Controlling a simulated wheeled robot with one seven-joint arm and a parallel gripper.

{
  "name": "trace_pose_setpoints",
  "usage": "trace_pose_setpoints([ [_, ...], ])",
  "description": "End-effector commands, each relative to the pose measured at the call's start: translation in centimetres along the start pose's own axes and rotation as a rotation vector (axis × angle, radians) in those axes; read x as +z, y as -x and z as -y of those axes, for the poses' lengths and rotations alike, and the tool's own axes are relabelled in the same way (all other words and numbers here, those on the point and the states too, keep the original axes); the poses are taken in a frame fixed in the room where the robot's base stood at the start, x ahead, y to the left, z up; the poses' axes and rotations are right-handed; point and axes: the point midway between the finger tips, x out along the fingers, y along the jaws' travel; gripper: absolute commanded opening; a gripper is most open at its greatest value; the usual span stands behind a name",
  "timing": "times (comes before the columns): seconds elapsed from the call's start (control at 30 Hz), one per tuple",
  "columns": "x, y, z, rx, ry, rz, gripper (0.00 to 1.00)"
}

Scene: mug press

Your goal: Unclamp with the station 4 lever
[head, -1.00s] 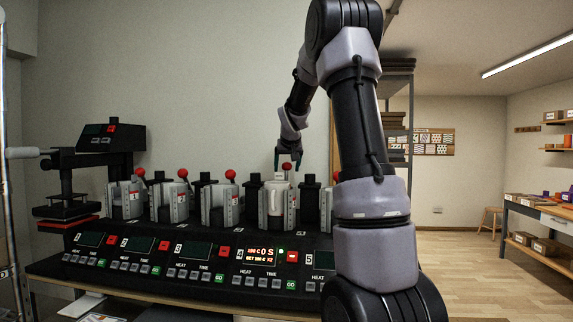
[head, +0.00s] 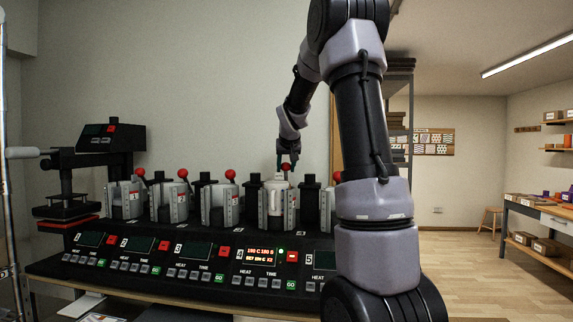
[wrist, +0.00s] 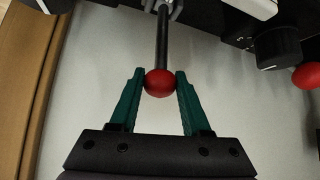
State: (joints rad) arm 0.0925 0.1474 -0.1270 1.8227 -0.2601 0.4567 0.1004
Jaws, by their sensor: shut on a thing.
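The station 4 lever is a dark rod with a red ball knob (wrist: 159,83), in the middle of the wrist view. My gripper (wrist: 160,84) has its green fingers on both sides of the knob, shut on it. In the head view the knob (head: 286,168) shows above the station 4 clamp, with my gripper (head: 288,160) on it from above. A white mug (head: 274,197) stands upright in the station 4 clamp. The station 4 panel (head: 263,256) has a lit orange display, too small to read surely.
Stations 1 to 3 stand to the left, with red-knobbed levers such as the station 3 lever (head: 230,174). A separate black press (head: 100,170) stands at the far left. My arm hides most of station 5. The wall behind is bare.

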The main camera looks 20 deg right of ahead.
Motion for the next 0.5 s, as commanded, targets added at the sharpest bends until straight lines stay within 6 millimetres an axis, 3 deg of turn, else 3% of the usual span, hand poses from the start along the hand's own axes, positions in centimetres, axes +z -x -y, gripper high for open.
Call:
trace_pose_setpoints([
  [0.5,0.92,0.64,0.46,-0.001,0.003,0.001,0.21],
])
